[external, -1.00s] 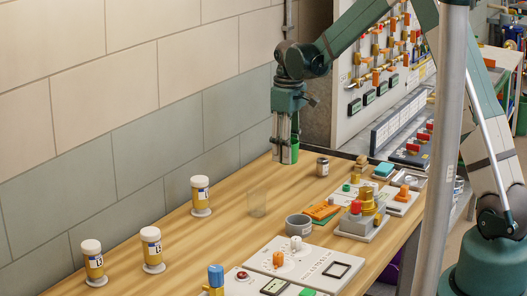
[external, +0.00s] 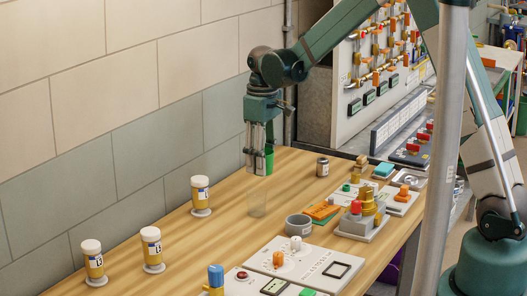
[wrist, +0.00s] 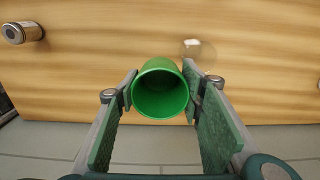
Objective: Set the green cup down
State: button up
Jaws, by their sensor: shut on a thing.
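The green cup (wrist: 160,90) is between the two fingers of my gripper (wrist: 160,98) in the wrist view, with its open mouth facing the camera. In the external view the green cup (external: 269,160) shows partly behind the fingers of my gripper (external: 259,168). My gripper is shut on the cup and points down, holding it above the far part of the wooden table (external: 180,245). A clear glass (external: 257,203) stands on the table just below and in front of the gripper; it also shows faintly in the wrist view (wrist: 198,50).
A small dark-lidded jar (external: 322,167) stands to the right. A grey ring-shaped bowl (external: 298,225), an orange block (external: 322,210) and control panels (external: 300,260) fill the right side. Several yellow labelled jars (external: 200,194) stand at left. The tiled wall (external: 120,110) runs behind the table.

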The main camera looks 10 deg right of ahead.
jog(key=s+a, duration=0.9)
send_over(217, 244)
jog(key=shift+w, duration=0.1)
jog(key=shift+f, duration=3.1)
jog(key=shift+f, duration=1.85)
jog(key=shift+f+b, duration=0.2)
jog(key=shift+b, duration=0.25)
